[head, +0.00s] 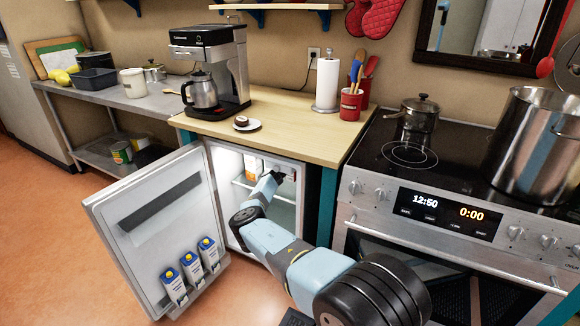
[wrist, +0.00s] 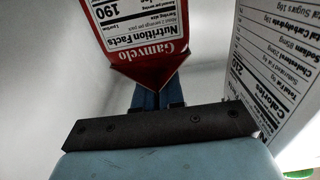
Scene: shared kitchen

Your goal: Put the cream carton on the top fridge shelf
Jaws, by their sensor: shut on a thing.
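A red-and-white carton (wrist: 140,30), which I take to be the cream carton, is between the fingers of my gripper (wrist: 157,98) in the wrist view. Its nutrition label appears upside down; the word cream is not readable. My gripper (head: 272,178) is shut on it, inside the upper part of the open fridge (head: 230,225) in the head view. The top fridge shelf (head: 243,184) is partly hidden by my arm. I cannot tell whether the carton touches the shelf.
A white carton with a nutrition label (wrist: 275,75) stands close at the right in the wrist view. A white-and-orange carton (head: 250,165) is in the fridge. The open fridge door (head: 150,225) holds blue-capped cartons (head: 192,268). The stove (head: 430,215) stands at the right.

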